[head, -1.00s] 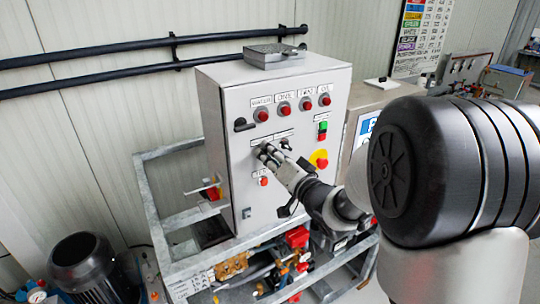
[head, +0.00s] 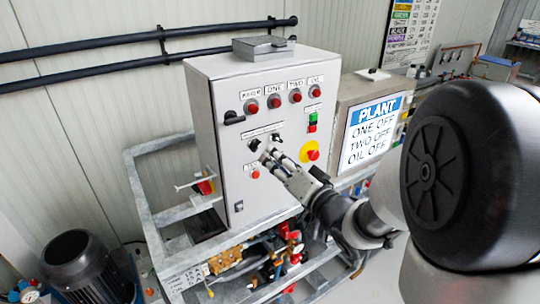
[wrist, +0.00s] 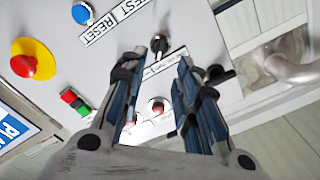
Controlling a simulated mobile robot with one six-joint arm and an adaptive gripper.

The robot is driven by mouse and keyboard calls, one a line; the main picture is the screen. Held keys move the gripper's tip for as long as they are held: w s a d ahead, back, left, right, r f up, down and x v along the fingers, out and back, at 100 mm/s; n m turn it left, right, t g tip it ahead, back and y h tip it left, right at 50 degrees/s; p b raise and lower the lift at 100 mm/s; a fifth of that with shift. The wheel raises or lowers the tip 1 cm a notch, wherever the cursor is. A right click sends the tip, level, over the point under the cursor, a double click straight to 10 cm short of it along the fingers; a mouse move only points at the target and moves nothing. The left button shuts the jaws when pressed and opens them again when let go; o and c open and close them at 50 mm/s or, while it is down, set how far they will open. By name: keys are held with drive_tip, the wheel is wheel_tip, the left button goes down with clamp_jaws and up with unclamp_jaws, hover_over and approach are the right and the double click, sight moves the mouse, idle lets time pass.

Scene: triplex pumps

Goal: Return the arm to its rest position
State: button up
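My arm reaches from the right toward the front of a grey control cabinet (head: 237,170). My gripper (head: 267,156) is in front of the cabinet's middle, just below two black selector knobs (head: 254,145). A black knob (wrist: 159,43) shows on the panel just beyond and between the fingertips. Whether a fingertip touches the panel cannot be told.
Red lamps (head: 274,101), a green button (head: 313,117) and a red-yellow emergency stop (head: 311,150) are on the cabinet face. A metal frame (head: 170,215) with pump parts stands below. A PLANT sign (head: 374,130) is at the right; a motor (head: 82,262) stands lower left.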

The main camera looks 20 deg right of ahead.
idle(0.3)
drive_tip(key=s+d+f+n+g+h+b, duration=0.1)
drive_tip(key=s+d+f+g+h+b, duration=0.15)
drive_tip(key=s+h, duration=0.2)
drive_tip(key=s+d+f+n+g+h+b, duration=0.1)
drive_tip(key=s+f+g+h+b, duration=0.2)
drive_tip(key=s+f+g, duration=0.15)
drive_tip(key=s+a+f+n+g+y+b, duration=0.1)
drive_tip(key=s+a+f+g, duration=0.1)
drive_tip(key=s, duration=0.8)
drive_tip(key=s+a+f+n+g+y+b, duration=0.1)
drive_tip(key=s+a+f+n+g, duration=0.1)
drive_tip(key=s, duration=0.8)
wheel_tip(320, 180, down, 2)
drive_tip(key=shift+s+a+f+g+b, duration=0.2)
drive_tip(key=shift+s+a+g+b, duration=0.2)
drive_tip(key=shift+a+g, duration=0.55)
drive_tip(key=shift+c, duration=0.4)
clamp_jaws()
